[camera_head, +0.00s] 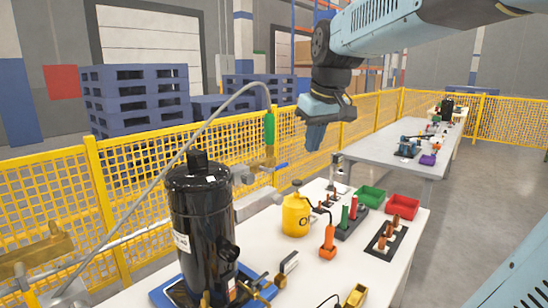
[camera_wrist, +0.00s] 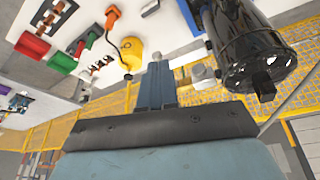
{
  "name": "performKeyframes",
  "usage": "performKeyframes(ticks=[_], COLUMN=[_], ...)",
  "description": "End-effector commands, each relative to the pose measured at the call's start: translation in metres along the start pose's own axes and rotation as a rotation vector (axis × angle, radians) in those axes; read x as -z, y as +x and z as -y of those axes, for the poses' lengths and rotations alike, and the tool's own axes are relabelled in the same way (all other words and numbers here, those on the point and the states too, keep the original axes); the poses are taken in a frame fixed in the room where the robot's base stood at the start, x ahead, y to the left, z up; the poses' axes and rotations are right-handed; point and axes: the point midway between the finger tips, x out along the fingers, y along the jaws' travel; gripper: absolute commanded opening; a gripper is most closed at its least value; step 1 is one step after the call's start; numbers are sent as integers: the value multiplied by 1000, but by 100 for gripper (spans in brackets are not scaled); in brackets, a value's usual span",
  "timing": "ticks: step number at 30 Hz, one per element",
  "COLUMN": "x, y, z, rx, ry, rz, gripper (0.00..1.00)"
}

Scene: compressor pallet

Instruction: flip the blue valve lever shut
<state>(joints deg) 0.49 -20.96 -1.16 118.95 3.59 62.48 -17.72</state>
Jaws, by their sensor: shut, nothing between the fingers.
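The blue valve lever (camera_head: 281,166) shows in the head view, sticking out to the right of a brass valve (camera_head: 268,161) below a green sleeve (camera_head: 269,130) on a grey hose. My gripper (camera_head: 315,147) hangs above and to the right of the lever, with its fingers pointing down, apart from the lever in the picture. The fingers are shut and empty. In the wrist view my gripper (camera_wrist: 158,68) shows its closed blue-grey fingers in the middle. I cannot make out the lever in the wrist view; the gripper may hide it.
A black compressor tank (camera_head: 202,225) stands left of the valve on a white table (camera_head: 335,286). A yellow canister (camera_head: 296,215), an orange tool (camera_head: 328,242) and green (camera_head: 371,196) and red (camera_head: 402,207) bins stand to the right. A yellow mesh fence (camera_head: 142,178) runs behind.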

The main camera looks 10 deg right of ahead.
Motion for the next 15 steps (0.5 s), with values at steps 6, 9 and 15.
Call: performKeyframes(ticks=[6,9,15], x=[73,104,158], y=[7,14,32], z=[-23,-34,-53], rx=[43,64,104], ry=[-114,-169,-269], rz=[56,80,117], gripper=[0,0,0])
